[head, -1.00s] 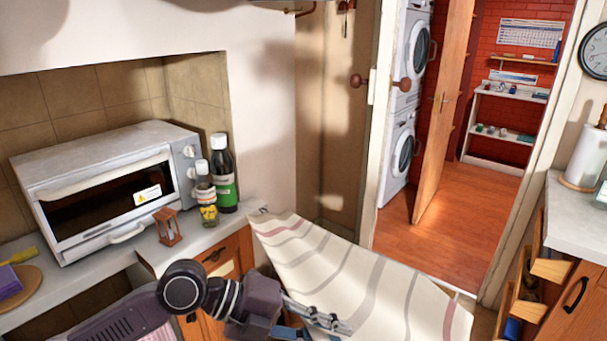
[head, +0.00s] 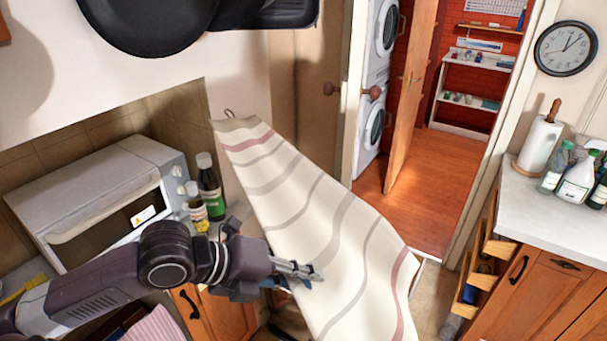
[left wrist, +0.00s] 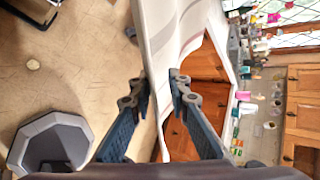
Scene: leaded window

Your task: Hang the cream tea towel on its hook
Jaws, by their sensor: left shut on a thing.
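The cream tea towel (head: 310,215), with grey and dusky red stripes, hangs spread out and slanting in the middle of the head view. A small dark loop (head: 229,113) shows at its upper left corner. My left gripper (head: 312,270) is shut on the towel near its lower left edge. In the left wrist view the cloth (left wrist: 165,45) runs between the two fingers (left wrist: 160,88). The towel is in the air, with its looped end high, in front of the wall. I cannot make out its hook in the views of now. My right gripper is not in view.
Dark pans (head: 150,22) hang on the wall at the top left. A white toaster oven (head: 100,200) and bottles (head: 211,187) stand on the left counter. A doorway (head: 420,180) opens behind the towel. Open drawers (head: 485,265) jut out at the right.

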